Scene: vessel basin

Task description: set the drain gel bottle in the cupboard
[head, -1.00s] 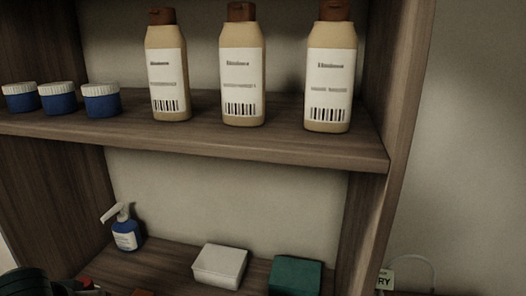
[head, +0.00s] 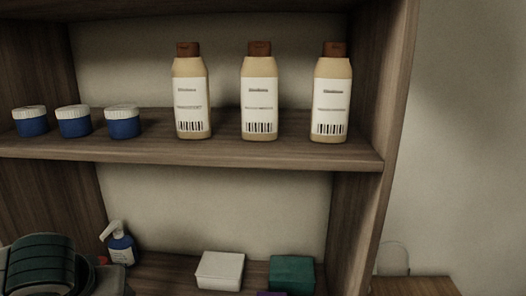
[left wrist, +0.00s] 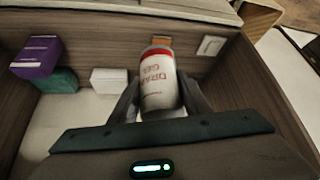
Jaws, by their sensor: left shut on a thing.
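The drain gel bottle (left wrist: 158,75), white with red lettering and a red band, shows in the left wrist view. My left gripper (left wrist: 160,103) is shut on it, with a finger on each side. Part of the bottle is hidden by the gripper. The wooden cupboard (head: 190,151) fills most of the head view, with an upper shelf and a lower compartment. My left arm is at the lower left of the head view; its fingers and the bottle cannot be made out there. My right gripper is not in view.
Tan bottles (head: 259,100) and blue jars (head: 74,122) stand on the upper shelf. Below are a blue pump bottle (head: 121,246), a white box (head: 220,270), a green box (head: 291,273) and a purple box (left wrist: 37,57). A wooden surface (head: 414,286) is at lower right.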

